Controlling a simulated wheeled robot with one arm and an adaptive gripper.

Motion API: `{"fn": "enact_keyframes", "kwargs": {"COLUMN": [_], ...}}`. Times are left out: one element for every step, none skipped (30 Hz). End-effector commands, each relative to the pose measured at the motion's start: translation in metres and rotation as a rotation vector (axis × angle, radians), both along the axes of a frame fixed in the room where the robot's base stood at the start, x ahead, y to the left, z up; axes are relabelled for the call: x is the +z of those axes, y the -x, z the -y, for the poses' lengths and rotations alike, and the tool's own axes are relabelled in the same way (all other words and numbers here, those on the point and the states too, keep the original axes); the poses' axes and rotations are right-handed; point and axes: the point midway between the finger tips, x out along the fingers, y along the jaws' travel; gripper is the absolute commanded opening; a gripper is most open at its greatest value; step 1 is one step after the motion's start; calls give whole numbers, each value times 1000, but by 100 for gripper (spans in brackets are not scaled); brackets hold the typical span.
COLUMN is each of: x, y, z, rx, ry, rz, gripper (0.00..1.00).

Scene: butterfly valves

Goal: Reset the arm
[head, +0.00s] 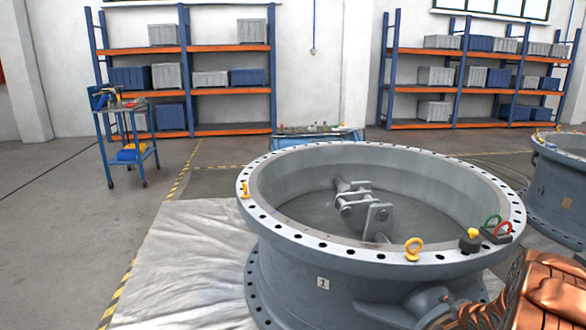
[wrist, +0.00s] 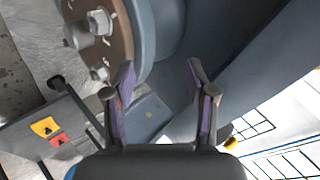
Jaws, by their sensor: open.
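My gripper (wrist: 161,85) shows in the wrist view with its two fingers spread apart and nothing between them. Behind the fingers is a grey-blue metal body (wrist: 162,25) with a brown bolted flange (wrist: 112,40) at the upper left. I cannot tell whether the fingertips touch it. In the head view my gripper is not visible; a copper-coloured part (head: 545,300) at the lower right appears to be part of my arm. The large grey butterfly valve (head: 290,262), labelled 1, stands in front of me with its linkage inside.
A second valve (head: 568,185) stands at the right edge. A blue tool cart (head: 125,143) stands at the left, and shelves (head: 190,90) line the back wall. The left floor is open.

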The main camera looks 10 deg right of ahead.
Motion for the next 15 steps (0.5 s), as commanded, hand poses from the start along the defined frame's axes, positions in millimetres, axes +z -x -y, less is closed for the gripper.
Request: {"fn": "enact_keyframes", "kwargs": {"x": [25,35,46,54,63,74,83,91,104,113,121,132,141,149,159], "y": [-3,-3,-2,-1,0,2,4,5,8,10,13,17,19,23,29], "z": [-9,-13,-19,-24,-29,-36,-42,-48,-55,-61,-67,-75,-81,-88,-97], "rx": [15,25,36,45,54,67,76,87,99,110,122,136,148,160,178], "ry": [36,57,82,100,118,141,156,172,193,209,223,239,254,264,278], "rz": [-33,-53,-84,-110,-129,-160,-183,-203,-233,-253,-275,-307,-325,-348,-379], "gripper": [56,56,56,56,56,56,56,56,56,56,56,56,56,56,56]}}
